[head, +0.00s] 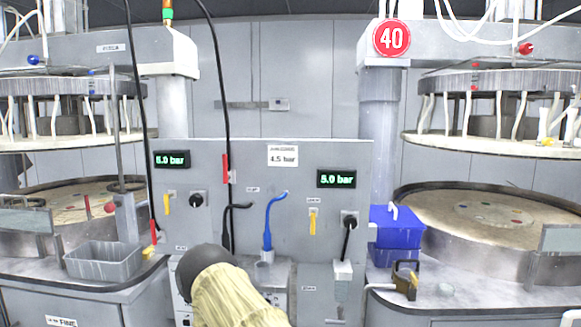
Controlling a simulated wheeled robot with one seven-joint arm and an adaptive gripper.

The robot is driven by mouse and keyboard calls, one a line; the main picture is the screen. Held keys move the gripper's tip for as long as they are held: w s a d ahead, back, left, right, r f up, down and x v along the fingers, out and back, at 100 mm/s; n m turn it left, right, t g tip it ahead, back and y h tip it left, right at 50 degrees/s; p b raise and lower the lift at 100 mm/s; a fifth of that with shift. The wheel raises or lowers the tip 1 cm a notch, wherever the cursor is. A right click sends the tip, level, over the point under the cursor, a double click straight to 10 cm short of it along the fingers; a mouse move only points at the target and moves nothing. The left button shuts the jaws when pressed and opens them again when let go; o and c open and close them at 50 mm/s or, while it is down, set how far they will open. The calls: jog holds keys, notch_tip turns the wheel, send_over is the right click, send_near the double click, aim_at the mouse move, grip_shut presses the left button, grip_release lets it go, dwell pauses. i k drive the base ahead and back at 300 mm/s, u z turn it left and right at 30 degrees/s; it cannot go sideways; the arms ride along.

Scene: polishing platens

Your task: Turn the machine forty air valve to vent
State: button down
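A round red sign reading 40 (392,38) hangs on the right machine's column. On the grey panel (270,165) between the two machines, a yellow valve handle (313,221) points down on the right side, below a display reading 5.0 bar (339,179). A second yellow handle (167,204) points down on the left side, below another green display (172,160). A red lever (226,168) stands upright beside a black hose. The small labels are too small to read, so I cannot tell which handle is the air valve. My gripper is not visible; part of my arm shows at bottom centre.
A black hose (217,80) hangs before the panel and a blue hose (268,222) curves down it. Blue boxes (396,240) stand right of the panel, near a dark container (405,277). A grey tray (104,262) sits on the left counter. Round platens flank the panel.

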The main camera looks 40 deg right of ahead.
aim_at(226, 177)
jog(key=z, duration=0.55)
jog(key=i, duration=0.9)
jog(key=z, duration=0.4)
